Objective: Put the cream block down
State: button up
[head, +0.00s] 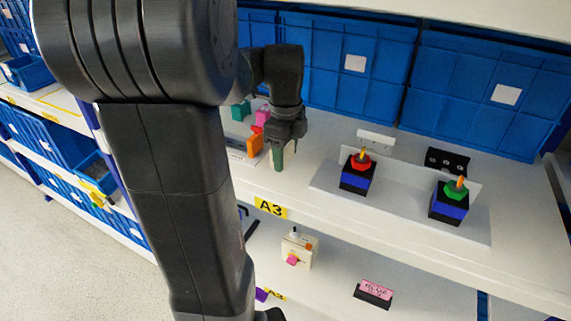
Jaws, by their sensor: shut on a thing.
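My gripper (280,142) is at the end of the dark arm, pointing down over the left part of the upper shelf. A slim grey-green piece (278,160) stands at its fingertips, and my gripper is shut on it. Its lower end is close to the shelf top; I cannot tell whether it touches. I see no plain cream block in the grip. A cream box-like thing (297,252) with a pink part and an orange part stands on the lower shelf, well below my gripper.
Orange (255,144), pink (262,117) and teal (241,111) pieces stand left of my gripper. Right of it, a grey board (400,208) carries red-topped (358,172) and green-topped (450,200) switches. Blue bins (345,60) line the back. Some shelf between is clear.

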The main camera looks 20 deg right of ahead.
aim_at(285, 176)
jog(key=shift+f, duration=1.85)
jog(key=shift+f, duration=0.2)
jog(key=o, duration=1)
jog(key=shift+r, duration=0.1)
jog(key=shift+r, duration=3.85)
